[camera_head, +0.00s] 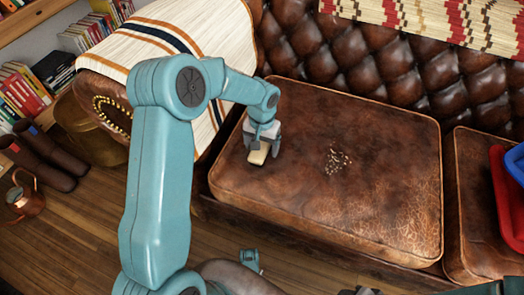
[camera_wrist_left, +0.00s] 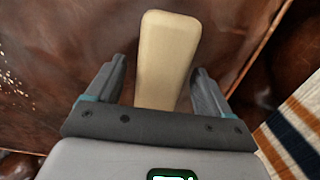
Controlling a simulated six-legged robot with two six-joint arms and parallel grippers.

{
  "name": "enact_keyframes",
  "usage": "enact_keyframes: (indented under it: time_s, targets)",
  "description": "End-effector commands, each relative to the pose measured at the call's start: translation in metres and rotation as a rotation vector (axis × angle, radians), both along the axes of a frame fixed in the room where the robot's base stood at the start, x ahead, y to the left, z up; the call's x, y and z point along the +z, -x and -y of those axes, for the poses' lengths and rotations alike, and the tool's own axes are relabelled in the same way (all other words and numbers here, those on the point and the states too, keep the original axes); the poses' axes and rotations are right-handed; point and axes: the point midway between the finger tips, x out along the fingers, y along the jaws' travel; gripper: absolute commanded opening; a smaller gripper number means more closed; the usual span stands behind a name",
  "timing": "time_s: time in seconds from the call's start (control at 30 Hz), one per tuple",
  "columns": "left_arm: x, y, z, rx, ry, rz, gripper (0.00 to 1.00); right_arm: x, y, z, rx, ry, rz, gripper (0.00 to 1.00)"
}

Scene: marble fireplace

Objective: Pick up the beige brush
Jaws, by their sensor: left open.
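The beige brush (camera_head: 258,156) lies on the brown leather seat cushion (camera_head: 385,190), near its left end. In the left wrist view the brush (camera_wrist_left: 165,55) is a long pale block with a rounded end, lying between my two fingers. My left gripper (camera_head: 262,140) is directly over the brush, pointing down. Its fingers (camera_wrist_left: 160,85) stand apart, one on each side of the brush, with a visible gap on both sides. The brush's near end is hidden behind the gripper body. My right gripper is not clearly seen.
A small pile of crumbs (camera_head: 338,161) lies mid-cushion. A striped throw (camera_head: 195,30) covers the sofa arm at left. Red (camera_head: 508,195) and blue (camera_head: 515,163) objects sit on the right cushion. The tufted backrest (camera_head: 390,55) rises behind. The cushion's right half is clear.

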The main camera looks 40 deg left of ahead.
Motion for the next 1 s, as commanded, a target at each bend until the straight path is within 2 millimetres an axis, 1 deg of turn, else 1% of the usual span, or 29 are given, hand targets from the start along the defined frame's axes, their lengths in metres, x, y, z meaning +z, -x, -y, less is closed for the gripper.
enact_keyframes:
  time_s: [0.03,0.2,0.27,0.3,0.37,0.4,0.67,0.77,0.87,0.97,1.0]
  targets:
    - [-0.002,-0.001,0.0,0.0,0.0,0.002,0.81,-0.001,-0.001,0.0,-0.001,0.0,0.001,0.43]
    - [-0.001,-0.001,0.0,0.0,0.0,0.002,0.81,0.0,-0.001,0.0,-0.001,0.0,0.001,0.43]
    - [-0.001,-0.001,0.0,0.0,0.0,0.002,0.61,0.0,0.0,0.0,0.0,0.0,0.001,0.43]
    - [-0.001,-0.001,0.0,0.0,0.0,0.002,0.48,0.0,0.0,0.0,0.0,0.0,0.001,0.43]
    - [-0.001,-0.001,0.0,-0.001,0.0,0.002,0.29,0.0,0.0,0.0,0.0,0.0,0.001,0.43]
    - [-0.001,-0.001,0.0,-0.001,0.0,0.002,0.23,0.0,0.0,0.0,0.0,0.0,0.001,0.43]
    - [0.001,-0.001,0.0,-0.001,-0.001,0.003,0.22,0.001,0.0,0.0,0.0,0.0,0.001,0.43]
    - [0.011,-0.002,0.0,-0.001,-0.001,0.005,0.22,0.005,0.0,-0.001,0.002,0.0,0.0,0.43]
    - [0.033,-0.002,0.0,-0.002,-0.002,0.007,0.22,0.014,0.002,-0.002,0.008,-0.002,-0.003,0.43]
    - [0.063,-0.002,0.0,0.0,-0.002,0.008,0.22,0.025,0.004,-0.004,0.016,-0.002,-0.007,0.43]
    - [0.076,-0.002,0.0,0.0,-0.002,0.008,0.22,0.029,0.005,-0.005,0.02,-0.004,-0.007,0.43]
